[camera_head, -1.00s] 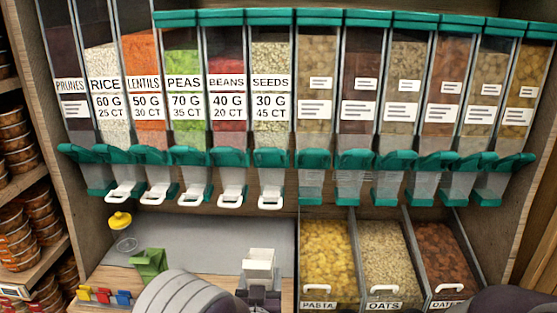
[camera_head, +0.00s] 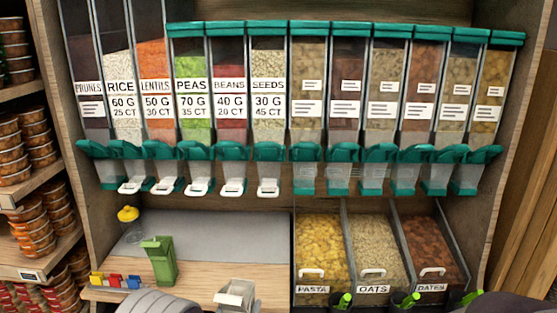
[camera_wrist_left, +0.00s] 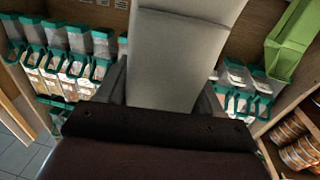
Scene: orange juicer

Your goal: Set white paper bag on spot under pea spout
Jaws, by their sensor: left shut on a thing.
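The white paper bag (camera_head: 236,293) is low in the head view, near its bottom edge, with its open top showing. It fills the upper middle of the left wrist view (camera_wrist_left: 185,55) as a pale block between the fingers. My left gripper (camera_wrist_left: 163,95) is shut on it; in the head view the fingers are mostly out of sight. The pea spout (camera_head: 194,153) is teal with a white handle (camera_head: 198,188), under the peas dispenser (camera_head: 190,115). The bag is nearer to me and below it, right of its line. My right gripper is not in view.
The grey mat (camera_head: 225,236) under the spouts is largely bare. A green bag (camera_head: 160,260) stands on the wooden counter (camera_head: 200,280), beside colored clips (camera_head: 115,281) and a yellow-topped item (camera_head: 128,213). Pasta, oats and dates bins (camera_head: 320,255) stand at right; stacked tubs (camera_head: 35,230) at left.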

